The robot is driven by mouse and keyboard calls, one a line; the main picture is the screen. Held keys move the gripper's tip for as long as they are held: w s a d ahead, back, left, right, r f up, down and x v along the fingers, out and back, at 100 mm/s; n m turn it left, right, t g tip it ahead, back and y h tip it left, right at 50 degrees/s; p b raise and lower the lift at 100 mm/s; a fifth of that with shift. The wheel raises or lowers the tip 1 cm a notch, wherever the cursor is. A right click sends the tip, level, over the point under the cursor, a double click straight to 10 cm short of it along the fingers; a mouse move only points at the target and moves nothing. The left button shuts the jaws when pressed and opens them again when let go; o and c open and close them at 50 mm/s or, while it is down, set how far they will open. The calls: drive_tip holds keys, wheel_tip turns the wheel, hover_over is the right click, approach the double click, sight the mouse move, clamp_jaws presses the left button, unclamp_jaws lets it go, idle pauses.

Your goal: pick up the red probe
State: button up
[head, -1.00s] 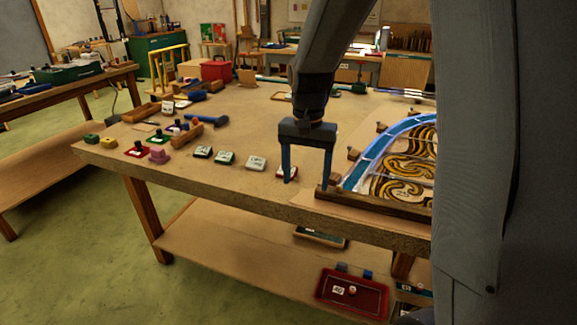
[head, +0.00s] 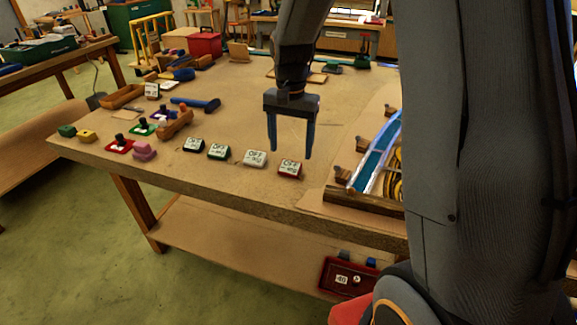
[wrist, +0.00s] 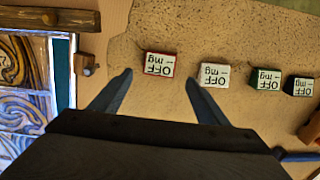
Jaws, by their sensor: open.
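No object is plainly recognizable as a red probe. A red-sided block (head: 290,168) with a white face marked "OFF" stands near the table's front edge, at the right end of a row of similar blocks. It also shows in the wrist view (wrist: 159,64). A red piece with a dark knob (head: 119,146) sits farther left, beside a pink knobbed piece (head: 144,151). My gripper (head: 291,154) is open and empty, pointing down above the table near the red-sided block. In the wrist view, this block appears just beyond the gap between my fingertips (wrist: 159,78).
White (head: 255,159), green (head: 218,151) and black (head: 193,145) marked blocks stand left of the red-sided one. The leaded panel (head: 375,160), in its wooden frame, lies to the right. A blue-handled tool (head: 197,104) lies behind. The table's middle is fairly clear.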

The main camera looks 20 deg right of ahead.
sight(291, 164)
drive_tip(key=shift+s+a+f+p, duration=0.15)
drive_tip(key=shift+f+p, duration=0.35)
drive_tip(key=shift+f, duration=0.8)
drive_tip(key=shift+s+d+f+p, duration=0.15)
drive_tip(key=shift+f+p, duration=0.3)
drive_tip(key=shift+f, duration=0.85)
drive_tip(key=c, duration=1.1)
